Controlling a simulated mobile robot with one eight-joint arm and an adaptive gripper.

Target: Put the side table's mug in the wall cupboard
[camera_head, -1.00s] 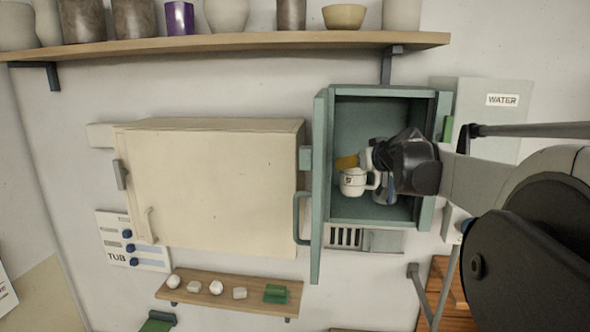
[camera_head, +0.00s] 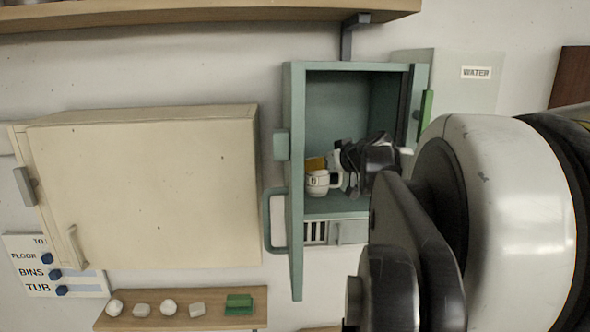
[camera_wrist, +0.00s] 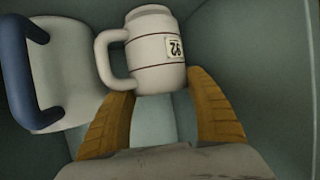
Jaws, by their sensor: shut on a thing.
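The white mug (camera_head: 318,183) has thin dark bands and a numbered label. It is inside the open teal wall cupboard (camera_head: 335,95), low and towards its left side. My gripper (camera_wrist: 160,84) is shut on the mug (camera_wrist: 152,45), with one yellow-orange finger at each side of it. The mug's handle points left in the wrist view. Whether its base touches the cupboard floor, I cannot tell. My wrist hides part of the cupboard's inside.
A second white vessel with a blue handle (camera_wrist: 18,75) stands close beside the held mug. The cupboard door (camera_head: 296,180) stands open at the left. A cream cupboard (camera_head: 140,185) hangs left of it. A wooden shelf (camera_head: 200,14) runs above.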

